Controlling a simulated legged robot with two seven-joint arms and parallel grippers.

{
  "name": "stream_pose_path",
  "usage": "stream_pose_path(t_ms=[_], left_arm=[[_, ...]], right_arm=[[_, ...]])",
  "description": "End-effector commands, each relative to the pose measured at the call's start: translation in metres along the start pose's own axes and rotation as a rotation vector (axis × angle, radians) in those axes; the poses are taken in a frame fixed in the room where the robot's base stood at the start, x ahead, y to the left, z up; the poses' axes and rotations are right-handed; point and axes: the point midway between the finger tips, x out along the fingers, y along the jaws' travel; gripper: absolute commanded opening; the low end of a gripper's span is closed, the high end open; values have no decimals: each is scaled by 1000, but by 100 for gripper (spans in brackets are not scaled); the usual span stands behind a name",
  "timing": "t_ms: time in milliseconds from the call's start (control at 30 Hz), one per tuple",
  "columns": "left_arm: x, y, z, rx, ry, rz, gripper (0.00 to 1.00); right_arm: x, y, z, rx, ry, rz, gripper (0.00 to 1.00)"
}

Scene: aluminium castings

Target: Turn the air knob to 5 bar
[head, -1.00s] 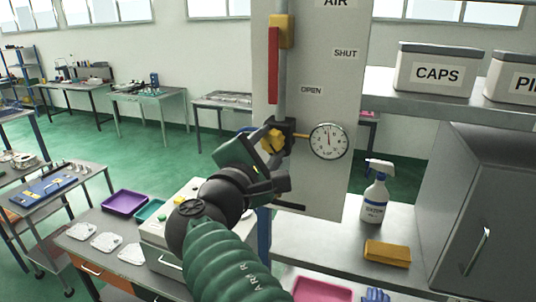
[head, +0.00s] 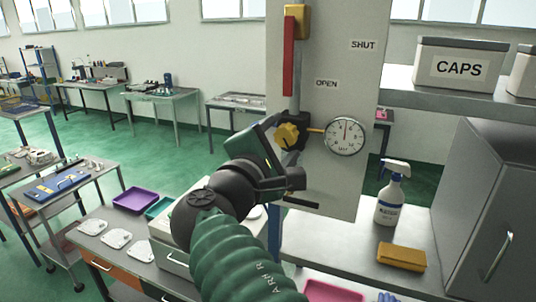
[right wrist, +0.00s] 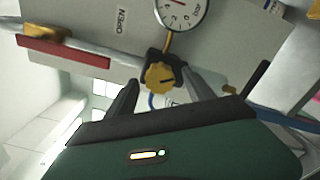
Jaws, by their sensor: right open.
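The yellow air knob (head: 288,136) sits on a black valve body on the grey panel (head: 340,190), and it also shows in the right wrist view (right wrist: 160,76). A brass pipe joins it to a round white gauge (head: 345,137). My right gripper (head: 286,151) is open in front of the knob. In the right wrist view its two dark fingers (right wrist: 160,86) stand either side of the knob; I cannot tell whether they touch it. My left gripper is not in view.
A red lever (head: 288,55) hangs on the pipe above the knob, beside OPEN and SHUT labels. A spray bottle (head: 391,193) and yellow sponge (head: 401,257) stand on the right bench, by a grey cabinet (head: 475,205). A purple tray (head: 136,200) lies lower left.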

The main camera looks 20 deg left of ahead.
Motion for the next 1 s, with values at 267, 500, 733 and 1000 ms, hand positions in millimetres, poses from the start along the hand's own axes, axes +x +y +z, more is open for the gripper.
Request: stream_pose_path(t_ms=[267, 500, 733, 1000], left_arm=[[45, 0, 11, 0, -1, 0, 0], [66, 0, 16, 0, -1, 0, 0], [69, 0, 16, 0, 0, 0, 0], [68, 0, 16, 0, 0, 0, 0]], right_arm=[[-72, -8, -6, 3, 7, 2, 62], [-133, -5, -5, 2, 5, -1, 62], [-154, -2, -3, -2, 2, -2, 62], [-154, -2, -3, -2, 2, -3, 62]])
